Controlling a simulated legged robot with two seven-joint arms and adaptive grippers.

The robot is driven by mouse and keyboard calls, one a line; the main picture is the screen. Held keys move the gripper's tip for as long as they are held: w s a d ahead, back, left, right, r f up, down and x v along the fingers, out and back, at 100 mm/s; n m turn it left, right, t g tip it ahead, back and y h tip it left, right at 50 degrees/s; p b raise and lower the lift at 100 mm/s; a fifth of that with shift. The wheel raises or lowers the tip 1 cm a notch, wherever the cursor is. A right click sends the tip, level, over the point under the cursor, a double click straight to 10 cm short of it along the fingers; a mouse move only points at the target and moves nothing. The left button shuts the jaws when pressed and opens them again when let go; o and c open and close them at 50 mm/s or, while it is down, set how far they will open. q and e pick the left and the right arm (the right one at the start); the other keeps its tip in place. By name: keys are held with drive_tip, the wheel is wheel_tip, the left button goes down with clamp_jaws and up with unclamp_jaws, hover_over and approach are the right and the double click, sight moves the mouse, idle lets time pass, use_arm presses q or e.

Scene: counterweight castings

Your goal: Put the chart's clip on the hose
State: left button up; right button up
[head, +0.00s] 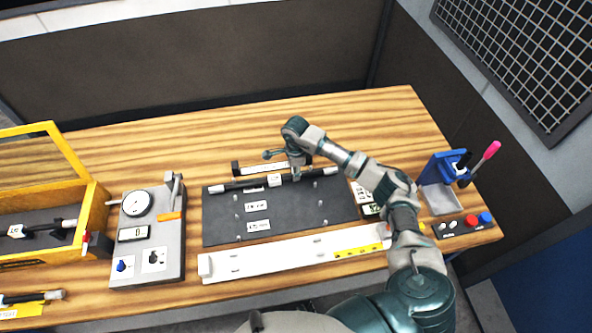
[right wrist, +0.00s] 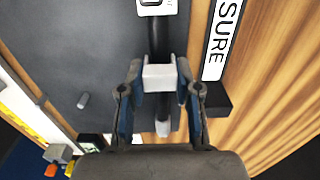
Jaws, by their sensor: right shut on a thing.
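A black hose (head: 232,186) with pale ends lies along the back edge of the dark mat; it also shows in the right wrist view (right wrist: 161,38). My right gripper (head: 296,174) is low over the hose's right part. In the right wrist view its fingers (right wrist: 158,88) are shut on a small whitish block (right wrist: 159,77), which looks like a clip. The block is at the hose; I cannot tell whether it is around it or only over it. The hose's pale end (right wrist: 163,128) sticks out beyond the fingers. My left gripper is not in view. I cannot make out which sheet is the chart.
The dark mat (head: 222,226) bears short pegs and white labels. A labelled strip (head: 262,168) lies behind it, a long white channel (head: 290,258) in front. A gauge box (head: 147,262) and yellow case (head: 92,214) stand left. A blue lever press (head: 439,168) stands right.

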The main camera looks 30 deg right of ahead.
drive_tip(key=shift+f, duration=0.2)
drive_tip(key=shift+d+f+b, duration=0.2)
drive_tip(key=shift+f+b, duration=0.2)
drive_tip(key=o, duration=0.8)
drive_tip(key=shift+o, duration=0.2)
drive_tip(key=shift+a, duration=0.1)
drive_tip(key=shift+r, duration=0.15)
drive_tip(key=shift+r+p, duration=2.05)
drive_tip(key=shift+r, duration=1.4)
drive_tip(key=shift+s+f, duration=0.1)
